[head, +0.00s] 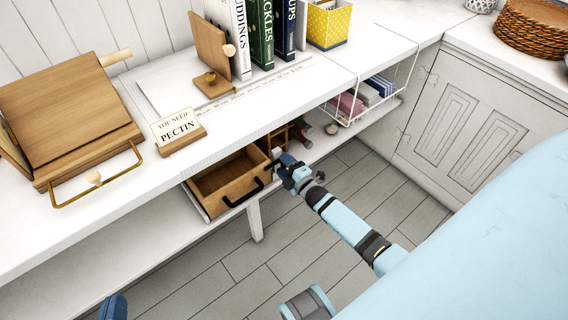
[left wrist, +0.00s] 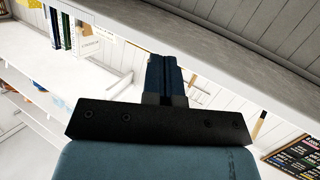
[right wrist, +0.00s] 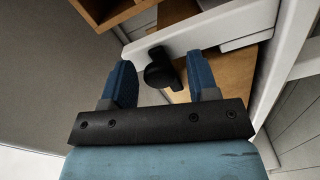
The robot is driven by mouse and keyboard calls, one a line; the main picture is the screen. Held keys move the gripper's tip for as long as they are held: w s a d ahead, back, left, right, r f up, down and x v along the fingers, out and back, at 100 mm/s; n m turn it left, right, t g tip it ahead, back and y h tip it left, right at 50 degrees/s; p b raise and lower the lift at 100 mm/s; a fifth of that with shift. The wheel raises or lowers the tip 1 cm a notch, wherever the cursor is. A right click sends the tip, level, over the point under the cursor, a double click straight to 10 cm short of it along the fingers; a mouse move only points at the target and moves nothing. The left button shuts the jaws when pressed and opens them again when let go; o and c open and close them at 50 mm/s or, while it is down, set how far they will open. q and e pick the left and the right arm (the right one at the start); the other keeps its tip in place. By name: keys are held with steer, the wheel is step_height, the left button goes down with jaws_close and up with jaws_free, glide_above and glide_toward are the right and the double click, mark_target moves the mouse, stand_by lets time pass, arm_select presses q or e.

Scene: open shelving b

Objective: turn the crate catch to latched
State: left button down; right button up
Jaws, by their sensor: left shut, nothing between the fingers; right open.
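The catch is a black round knob with a short lever (right wrist: 159,73) on a white bar (right wrist: 215,32) in the right wrist view. My right gripper (right wrist: 160,60) is open, with one blue finger on each side of the catch; gaps show on both sides. In the head view my right gripper (head: 287,168) is beside the right end of an open wooden crate (head: 224,187) with a black handle, under the counter. The catch is hidden there. My left gripper (left wrist: 166,75) is shut and empty in the left wrist view, away from the crate.
The white counter (head: 235,118) overhangs the crate. On it stand a wooden box (head: 68,115), a pectin sign (head: 178,128), books (head: 262,35) and a yellow box (head: 328,25). A white wire basket (head: 372,98) hangs right of my gripper. The grey floor (head: 215,282) is open.

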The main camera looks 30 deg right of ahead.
arm_select(q)
steer(key=f+p, duration=0.1)
steer(key=s+a+f+g+y, duration=0.1)
steer(key=a+f+g+p, duration=0.1)
steer(key=f, duration=0.1)
steer(key=shift+s+a+y+p, duration=0.1)
steer(key=shift+s+y+p, duration=0.2)
steer(key=shift+s, duration=0.05)
arm_select(e)
steer(key=s+d, duration=0.1)
steer(key=s, duration=1.2)
steer(key=shift+s, duration=0.2)
